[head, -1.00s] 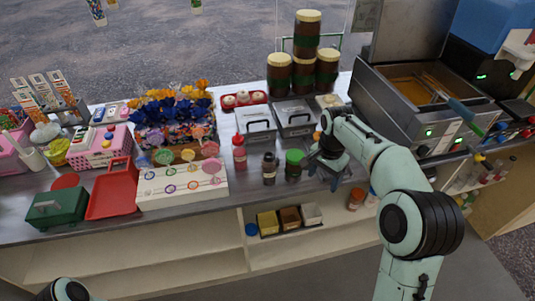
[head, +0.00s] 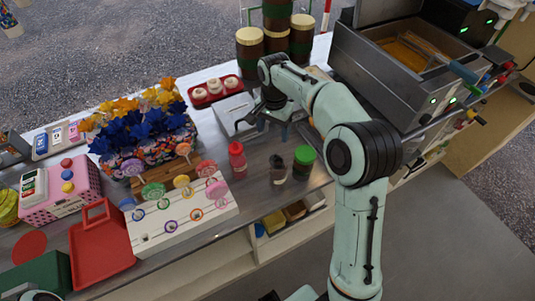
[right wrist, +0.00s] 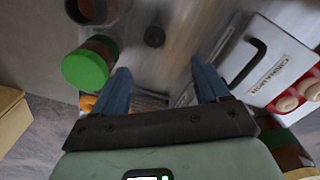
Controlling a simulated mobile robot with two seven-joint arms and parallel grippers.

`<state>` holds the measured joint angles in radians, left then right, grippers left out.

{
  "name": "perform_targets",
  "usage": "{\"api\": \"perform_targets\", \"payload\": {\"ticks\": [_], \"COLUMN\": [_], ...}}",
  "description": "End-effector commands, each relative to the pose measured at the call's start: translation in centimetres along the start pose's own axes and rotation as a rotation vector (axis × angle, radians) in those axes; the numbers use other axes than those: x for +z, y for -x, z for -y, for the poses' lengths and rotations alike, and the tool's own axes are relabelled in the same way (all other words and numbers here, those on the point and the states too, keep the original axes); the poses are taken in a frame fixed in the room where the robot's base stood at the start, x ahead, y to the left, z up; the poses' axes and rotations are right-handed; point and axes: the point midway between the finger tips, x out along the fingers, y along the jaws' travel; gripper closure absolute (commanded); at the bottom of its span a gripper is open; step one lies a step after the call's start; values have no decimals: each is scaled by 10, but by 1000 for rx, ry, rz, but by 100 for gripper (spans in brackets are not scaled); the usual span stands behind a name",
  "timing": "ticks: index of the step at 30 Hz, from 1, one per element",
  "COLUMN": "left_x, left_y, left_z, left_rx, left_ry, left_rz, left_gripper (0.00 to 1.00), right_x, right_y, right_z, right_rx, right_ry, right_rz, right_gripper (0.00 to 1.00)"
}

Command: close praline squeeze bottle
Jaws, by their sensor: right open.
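A small dark squeeze bottle (head: 277,170), which I take for the praline one, stands upright between a red bottle and a green-lidded jar. In the right wrist view a dark round vessel (right wrist: 92,10) at the top left, partly cut off, seems to be this bottle from above. A small black round cap (right wrist: 154,37) lies on the counter by itself, just beyond my fingertips. I cannot make it out in the head view. My right gripper (head: 264,126) is open and empty, fingers down over the counter behind the bottles; it also fills the wrist view (right wrist: 160,70).
The green-lidded jar (right wrist: 85,68) is close to my left-hand finger in the wrist view. A metal cinnamon box (right wrist: 268,60) stands close on the other side. A red squeeze bottle (head: 237,160) and a white lollipop board (head: 190,225) are left of the dark bottle.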

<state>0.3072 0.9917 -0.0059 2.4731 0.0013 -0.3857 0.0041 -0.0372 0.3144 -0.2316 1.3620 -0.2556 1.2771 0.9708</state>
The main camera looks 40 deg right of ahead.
Motion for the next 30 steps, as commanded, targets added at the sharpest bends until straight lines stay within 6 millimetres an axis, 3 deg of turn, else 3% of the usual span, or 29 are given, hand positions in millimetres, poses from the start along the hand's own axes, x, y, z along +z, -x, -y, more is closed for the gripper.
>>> {"api": "perform_targets", "payload": {"ticks": [8, 21, 30], "left_x": [1, 5, 5], "left_y": [0, -12, -13], "left_z": [0, 6, 6], "left_rx": [0, -3, -3], "left_ry": [0, 3, 3], "left_rz": [1, 8, 8], "left_gripper": [7, 7, 7], "right_x": [0, 0, 0], "right_y": [-2, -73, -82], "right_z": [0, -1, -1], "right_rx": [1, 3, 0], "right_ry": [0, 0, 0], "right_rz": [0, 2, 0], "right_gripper": [26, 26, 26]}}
